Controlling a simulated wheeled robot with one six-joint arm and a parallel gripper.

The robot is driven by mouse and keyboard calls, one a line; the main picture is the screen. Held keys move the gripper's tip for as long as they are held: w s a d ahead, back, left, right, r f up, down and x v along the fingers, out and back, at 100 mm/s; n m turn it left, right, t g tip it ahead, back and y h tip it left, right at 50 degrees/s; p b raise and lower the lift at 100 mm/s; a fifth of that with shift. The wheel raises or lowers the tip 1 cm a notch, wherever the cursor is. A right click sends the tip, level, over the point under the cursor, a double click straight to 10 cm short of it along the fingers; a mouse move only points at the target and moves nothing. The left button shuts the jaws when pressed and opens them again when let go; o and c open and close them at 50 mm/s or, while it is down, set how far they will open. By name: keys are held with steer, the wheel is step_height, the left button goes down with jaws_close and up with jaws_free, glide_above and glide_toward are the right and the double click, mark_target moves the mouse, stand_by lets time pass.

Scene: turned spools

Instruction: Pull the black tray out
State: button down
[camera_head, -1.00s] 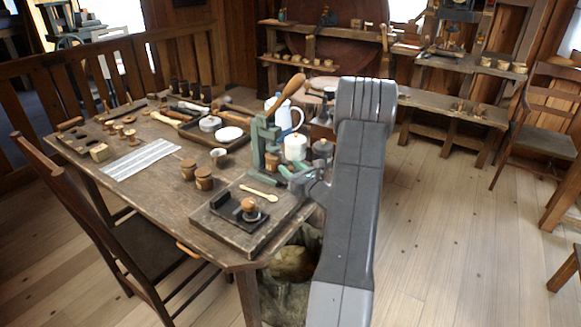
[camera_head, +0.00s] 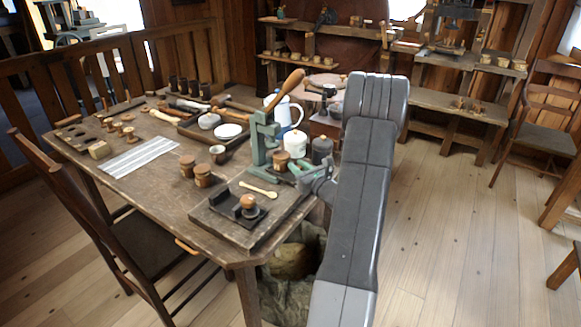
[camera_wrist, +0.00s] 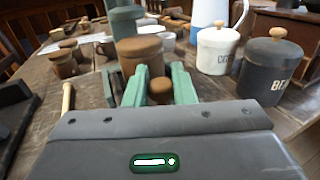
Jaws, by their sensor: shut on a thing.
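My gripper (camera_head: 308,172) is at the right side of the green press (camera_head: 259,140), with its green fingers low beside it. In the wrist view, my gripper (camera_wrist: 160,92) is shut on a round brown wooden knob (camera_wrist: 160,88). A wooden spool (camera_head: 281,160) sits at the press; it also shows in the wrist view (camera_wrist: 140,55), just beyond the knob. The black tray is mostly hidden by my fingers and the press, so I cannot tell its full outline or how far out it is.
A white canister (camera_wrist: 217,50) and a dark canister (camera_wrist: 265,72) stand close to the right of my fingers. A dark board (camera_head: 225,228) with a black fixture and a wooden spoon (camera_head: 258,189) lie nearer. Open floor is right of the table (camera_head: 170,205).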

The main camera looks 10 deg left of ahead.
steer(key=d, duration=0.1)
steer(key=s+d, duration=0.1)
steer(key=d, duration=0.2)
steer(key=shift+s+d+b, duration=0.35)
steer(key=c, duration=1.3)
jaws_free()
steer(key=v, duration=1.4)
steer(key=shift+a+b, duration=0.1)
steer(key=shift+b, duration=0.2)
